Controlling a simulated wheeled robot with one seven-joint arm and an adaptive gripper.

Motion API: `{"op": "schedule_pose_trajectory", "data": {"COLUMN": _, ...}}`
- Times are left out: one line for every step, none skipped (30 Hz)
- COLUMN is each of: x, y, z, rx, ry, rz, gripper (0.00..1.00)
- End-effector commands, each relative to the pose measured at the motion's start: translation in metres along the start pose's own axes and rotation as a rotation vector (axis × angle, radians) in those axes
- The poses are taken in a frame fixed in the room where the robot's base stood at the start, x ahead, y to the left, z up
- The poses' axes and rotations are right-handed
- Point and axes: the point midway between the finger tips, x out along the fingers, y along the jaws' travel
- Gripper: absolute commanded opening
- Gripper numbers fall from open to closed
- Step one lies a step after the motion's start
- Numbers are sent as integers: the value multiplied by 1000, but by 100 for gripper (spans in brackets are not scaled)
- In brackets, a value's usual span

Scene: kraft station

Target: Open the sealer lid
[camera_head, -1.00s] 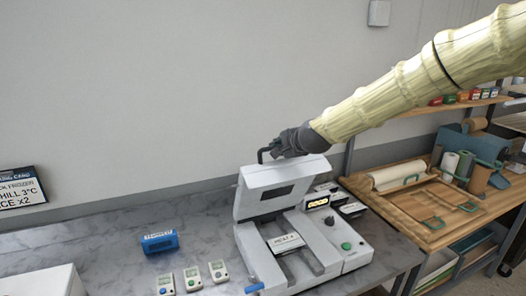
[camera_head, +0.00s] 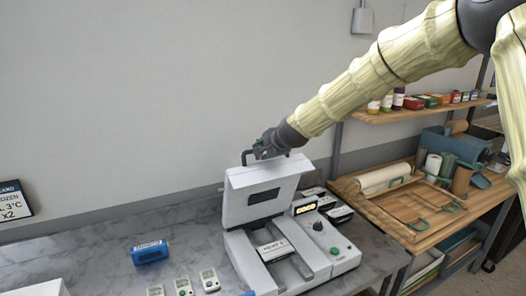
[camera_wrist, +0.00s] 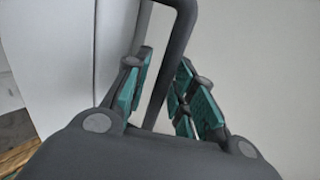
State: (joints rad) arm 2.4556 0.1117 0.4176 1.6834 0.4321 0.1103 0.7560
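The sealer (camera_head: 325,262) is a pale grey machine on the counter, with a lit display, a black knob and a green button. Its lid (camera_head: 262,196) stands raised and tilted back, with a dark slot in its face. A pouch with a white label (camera_head: 275,248) lies on the bed below. A dark bar handle (camera_head: 244,158) rises from the lid's top edge. My gripper (camera_head: 262,147) is at this handle. In the wrist view the handle (camera_wrist: 180,40) passes between my teal-padded fingers (camera_wrist: 164,75), which are drawn in around it. The exact contact is hard to see.
A blue device (camera_head: 150,252) and several small white devices (camera_head: 184,287) are on the counter (camera_head: 95,262) to the left. Dark-topped items (camera_head: 338,210) sit behind the sealer's right side. A wooden bench (camera_head: 400,232) and shelf (camera_head: 425,110) stand to the right.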

Motion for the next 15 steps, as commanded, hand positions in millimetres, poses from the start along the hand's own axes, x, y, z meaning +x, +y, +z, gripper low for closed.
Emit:
{"op": "schedule_pose_trajectory", "data": {"x": 0, "y": 0, "z": 0, "rx": 0, "ry": -1, "rz": 0, "gripper": 35}}
{"op": "schedule_pose_trajectory", "data": {"x": 0, "y": 0, "z": 1, "rx": 0, "ry": -1, "rz": 0, "gripper": 35}}
{"op": "schedule_pose_trajectory", "data": {"x": 0, "y": 0, "z": 1, "rx": 0, "ry": -1, "rz": 1, "gripper": 35}}
{"op": "schedule_pose_trajectory", "data": {"x": 0, "y": 0, "z": 1, "rx": 0, "ry": -2, "rz": 1, "gripper": 35}}
{"op": "schedule_pose_trajectory", "data": {"x": 0, "y": 0, "z": 2, "rx": 0, "ry": -2, "rz": 1, "gripper": 35}}
{"op": "schedule_pose_trajectory", "data": {"x": 0, "y": 0, "z": 2, "rx": 0, "ry": -2, "rz": 1, "gripper": 35}}
{"op": "schedule_pose_trajectory", "data": {"x": 1, "y": 0, "z": 2, "rx": 0, "ry": -2, "rz": 1, "gripper": 35}}
{"op": "schedule_pose_trajectory", "data": {"x": 0, "y": 0, "z": 2, "rx": 0, "ry": -2, "rz": 1, "gripper": 35}}
{"op": "schedule_pose_trajectory", "data": {"x": 0, "y": 0, "z": 2, "rx": 0, "ry": -3, "rz": 1, "gripper": 35}}
{"op": "schedule_pose_trajectory", "data": {"x": -1, "y": 0, "z": 2, "rx": 0, "ry": -3, "rz": 1, "gripper": 35}}
{"op": "schedule_pose_trajectory", "data": {"x": -2, "y": 0, "z": 2, "rx": 0, "ry": -3, "rz": 1, "gripper": 35}}
{"op": "schedule_pose_trajectory", "data": {"x": -4, "y": 0, "z": 2, "rx": 0, "ry": -3, "rz": 1, "gripper": 35}}
{"op": "schedule_pose_trajectory", "data": {"x": -6, "y": 0, "z": 2, "rx": 0, "ry": -2, "rz": 1, "gripper": 35}}
{"op": "schedule_pose_trajectory", "data": {"x": -9, "y": 0, "z": 2, "rx": 1, "ry": -2, "rz": 1, "gripper": 35}}
{"op": "schedule_pose_trajectory", "data": {"x": -13, "y": 0, "z": 1, "rx": 1, "ry": -2, "rz": 0, "gripper": 35}}
